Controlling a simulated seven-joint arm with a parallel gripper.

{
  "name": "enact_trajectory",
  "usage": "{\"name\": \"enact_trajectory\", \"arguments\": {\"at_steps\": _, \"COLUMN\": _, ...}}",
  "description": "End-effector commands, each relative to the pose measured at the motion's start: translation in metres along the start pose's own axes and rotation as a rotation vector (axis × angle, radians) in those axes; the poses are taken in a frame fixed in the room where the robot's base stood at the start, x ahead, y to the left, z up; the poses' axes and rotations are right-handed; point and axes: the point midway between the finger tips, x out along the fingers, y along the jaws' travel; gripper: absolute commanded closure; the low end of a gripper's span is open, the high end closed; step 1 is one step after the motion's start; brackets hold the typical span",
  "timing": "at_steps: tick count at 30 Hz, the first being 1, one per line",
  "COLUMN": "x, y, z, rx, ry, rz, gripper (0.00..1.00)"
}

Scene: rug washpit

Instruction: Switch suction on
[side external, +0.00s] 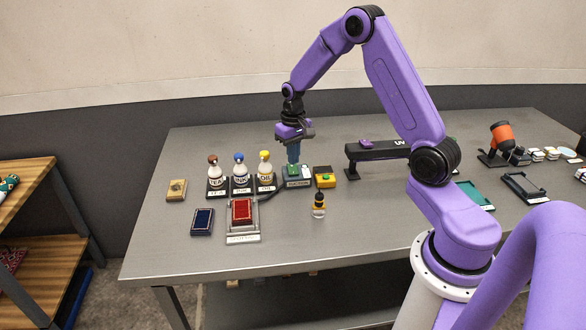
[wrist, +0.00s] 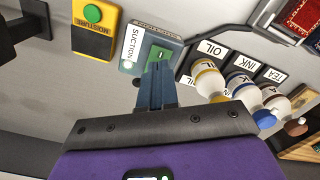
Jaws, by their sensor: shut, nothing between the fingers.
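The suction switch box (side external: 306,182) is a small grey-green unit on the table, marked SUCTION on a white label. In the wrist view the box (wrist: 139,32) carries a green rocker (wrist: 160,52) on its top. My gripper (side external: 294,161) is shut and empty, pointing down over the box. In the wrist view the tips of my gripper (wrist: 158,66) overlap the near part of the green rocker. I cannot tell whether they touch it. The fingers hide part of the rocker, so its position is unclear.
A yellow moisture meter (side external: 325,178) with a green button stands right of the box. Bottles marked OIL (side external: 265,168), INK (side external: 239,171) and TEA (side external: 215,174) stand to its left. A red rug piece (side external: 242,210) lies in a tray in front. A black UV bar (side external: 385,149) stands further right.

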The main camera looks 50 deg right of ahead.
Motion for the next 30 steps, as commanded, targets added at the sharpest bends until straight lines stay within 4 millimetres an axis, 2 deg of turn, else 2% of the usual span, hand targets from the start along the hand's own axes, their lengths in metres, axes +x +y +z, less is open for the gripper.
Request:
{"name": "enact_trajectory", "arguments": {"at_steps": 15, "x": -0.035, "y": 0.0, "z": 0.0, "rx": 0.0, "ry": 0.002, "rz": 0.0, "gripper": 1.0}}
{"name": "enact_trajectory", "arguments": {"at_steps": 27, "x": -0.04, "y": 0.0, "z": 0.0, "rx": -0.001, "ry": 0.001, "rz": 0.0, "gripper": 1.0}}
{"name": "enact_trajectory", "arguments": {"at_steps": 30, "x": -0.042, "y": -0.007, "z": 0.003, "rx": -0.021, "ry": 0.003, "rz": 0.0, "gripper": 1.0}}
